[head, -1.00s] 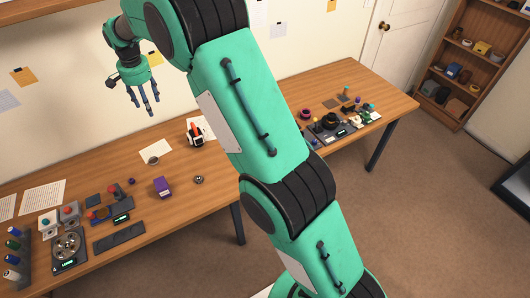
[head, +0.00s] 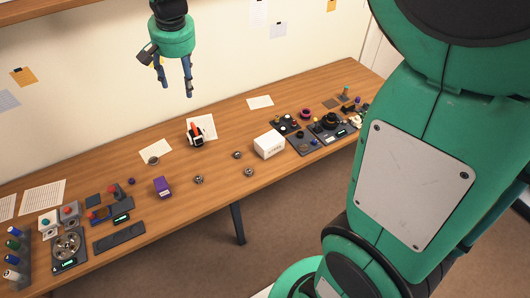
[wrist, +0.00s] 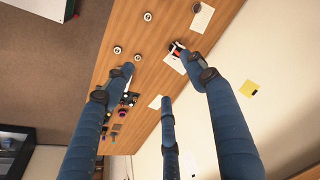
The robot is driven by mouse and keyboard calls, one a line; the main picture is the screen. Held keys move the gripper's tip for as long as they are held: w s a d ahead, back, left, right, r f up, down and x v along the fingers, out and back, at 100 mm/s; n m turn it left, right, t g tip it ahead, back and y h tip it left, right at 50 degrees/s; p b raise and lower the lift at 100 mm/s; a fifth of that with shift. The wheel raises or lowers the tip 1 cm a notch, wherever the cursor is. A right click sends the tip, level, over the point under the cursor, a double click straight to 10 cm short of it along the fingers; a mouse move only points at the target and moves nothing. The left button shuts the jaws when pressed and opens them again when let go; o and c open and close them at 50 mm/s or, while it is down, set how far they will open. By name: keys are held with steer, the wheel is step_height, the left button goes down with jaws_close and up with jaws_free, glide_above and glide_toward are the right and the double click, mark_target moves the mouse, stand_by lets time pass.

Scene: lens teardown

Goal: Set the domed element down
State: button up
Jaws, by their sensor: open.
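My gripper (head: 178,91) hangs above the back of the table in the head view, fingers spread and pointing down, with nothing between them. In the wrist view its blue fingers (wrist: 160,76) are apart and empty, with the table far below. No piece is plainly recognisable as the domed element. Small round metallic pieces lie on the bare wood: one (head: 199,180) near the purple box, one (head: 237,155) further right, and one (head: 249,172) closer to the front edge. They are too small to tell which is domed. They also show in the wrist view (wrist: 118,49).
A white box (head: 270,145) stands right of the round pieces, beside dark trays (head: 303,143) of parts. An orange and black tool (head: 195,135) stands by a paper sheet. A purple box (head: 162,187) and more trays are left. The middle of the table is mostly clear.

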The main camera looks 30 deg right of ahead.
steer(key=s+d+r+n+t, duration=0.1)
steer(key=s+d, duration=0.2)
steer(key=s, duration=0.6)
steer(key=s+d+r+n, duration=0.1)
steer(key=s+d+r, duration=0.1)
steer(key=s, duration=0.7)
steer(key=s+d+f+n, duration=0.1)
steer(key=s+f, duration=0.1)
steer(key=s, duration=0.5)
steer(key=s+d+f+t, duration=0.1)
steer(key=s+f, duration=0.2)
steer(key=s, duration=0.5)
steer(key=shift+s+d+n, duration=0.15)
steer(key=shift+d+n, duration=0.15)
steer(key=shift+n, duration=0.1)
steer(key=shift+f, duration=0.15)
step_height(320, 180, down, 6)
steer(key=b, duration=0.5)
steer(key=shift+b, duration=0.4)
step_height(320, 180, down, 12)
steer(key=b, duration=1.2)
